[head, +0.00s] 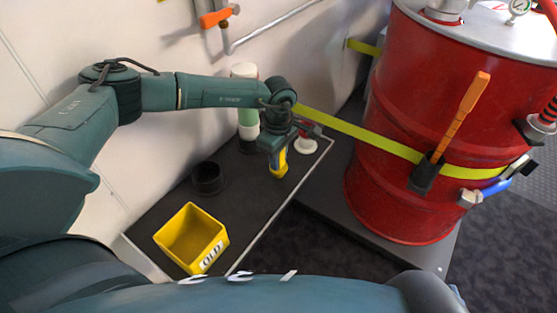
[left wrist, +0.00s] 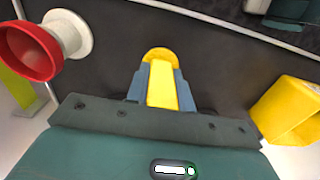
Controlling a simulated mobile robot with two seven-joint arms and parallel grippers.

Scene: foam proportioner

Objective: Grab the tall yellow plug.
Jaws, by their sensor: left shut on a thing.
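The tall yellow plug (head: 279,165) hangs below my left gripper (head: 278,148) in the head view, over the dark shelf. In the left wrist view the yellow plug (left wrist: 161,82) sits between the two grey-blue fingers of my left gripper (left wrist: 154,88), which are shut on it. Its upper part is partly hidden by the gripper in the head view. I cannot tell whether its lower end touches the shelf. My right gripper is not in view.
A red drum (head: 385,140) with a yellow strap (head: 370,136) stands to the right.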

